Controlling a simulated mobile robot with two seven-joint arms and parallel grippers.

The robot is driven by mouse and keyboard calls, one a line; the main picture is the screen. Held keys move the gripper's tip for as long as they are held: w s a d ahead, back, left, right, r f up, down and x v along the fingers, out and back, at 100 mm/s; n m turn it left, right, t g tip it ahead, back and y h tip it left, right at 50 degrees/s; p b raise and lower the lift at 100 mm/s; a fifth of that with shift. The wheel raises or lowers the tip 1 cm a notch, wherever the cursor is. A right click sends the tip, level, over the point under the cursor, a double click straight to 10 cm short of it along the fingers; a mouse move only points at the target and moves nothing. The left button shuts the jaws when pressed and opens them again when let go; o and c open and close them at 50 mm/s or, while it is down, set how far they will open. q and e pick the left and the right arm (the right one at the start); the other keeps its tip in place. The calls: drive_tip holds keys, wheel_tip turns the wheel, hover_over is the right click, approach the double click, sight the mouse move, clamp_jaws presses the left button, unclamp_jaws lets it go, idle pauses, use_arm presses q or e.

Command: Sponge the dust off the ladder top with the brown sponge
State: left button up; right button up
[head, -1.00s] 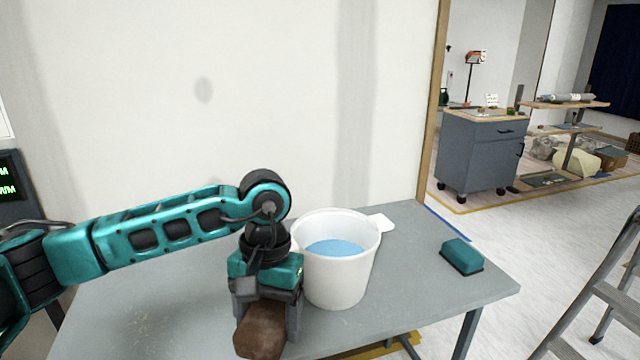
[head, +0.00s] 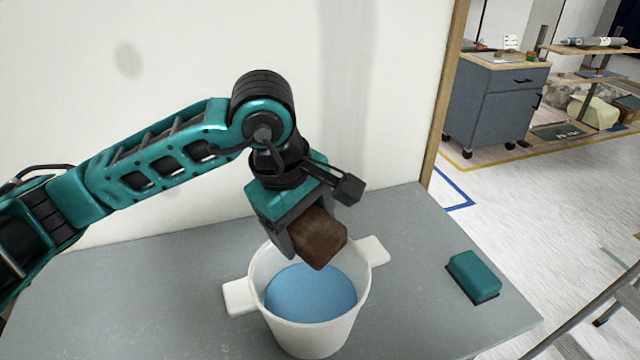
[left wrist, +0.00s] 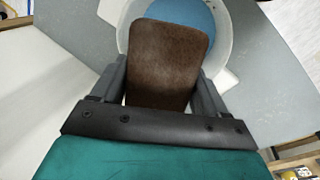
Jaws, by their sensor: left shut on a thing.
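My left gripper (head: 312,232) is shut on the brown sponge (head: 322,240). It holds the sponge above the far part of the white bucket, near the rim. In the left wrist view the sponge (left wrist: 168,62) sits between the two fingers, with the bucket and its blue contents behind it. The ladder (head: 590,325) shows only in part at the lower right of the head view, on the floor past the table. Its top and any dust on it are out of view. My right gripper is not in view.
The white bucket (head: 262,312) with blue water (head: 310,295) stands on the grey table (head: 420,270). A teal block with a dark base (head: 474,276) lies near the table's right edge. A grey cabinet (head: 490,108) stands beyond. Floor between table and cabinet is clear.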

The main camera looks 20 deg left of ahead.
use_arm(q)
drive_tip(key=shift+w+d+r, duration=0.1)
drive_tip(key=shift+w+r, duration=0.05)
drive_tip(key=shift+w, duration=0.15)
drive_tip(key=s+a+b+x, duration=0.1)
drive_tip(key=s+b+x, duration=0.1)
drive_tip(key=b+x, duration=1)
wheel_tip(320, 180, down, 2)
drive_tip(key=shift+s+a+f, duration=0.25)
drive_tip(key=shift+s, duration=0.05)
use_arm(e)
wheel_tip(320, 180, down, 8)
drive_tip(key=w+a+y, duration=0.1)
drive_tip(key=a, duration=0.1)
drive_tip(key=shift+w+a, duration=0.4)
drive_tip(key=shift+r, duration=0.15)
use_arm(q)
drive_tip(key=shift+f, duration=0.1)
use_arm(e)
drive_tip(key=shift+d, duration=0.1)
use_arm(q)
drive_tip(key=shift+f, duration=0.35)
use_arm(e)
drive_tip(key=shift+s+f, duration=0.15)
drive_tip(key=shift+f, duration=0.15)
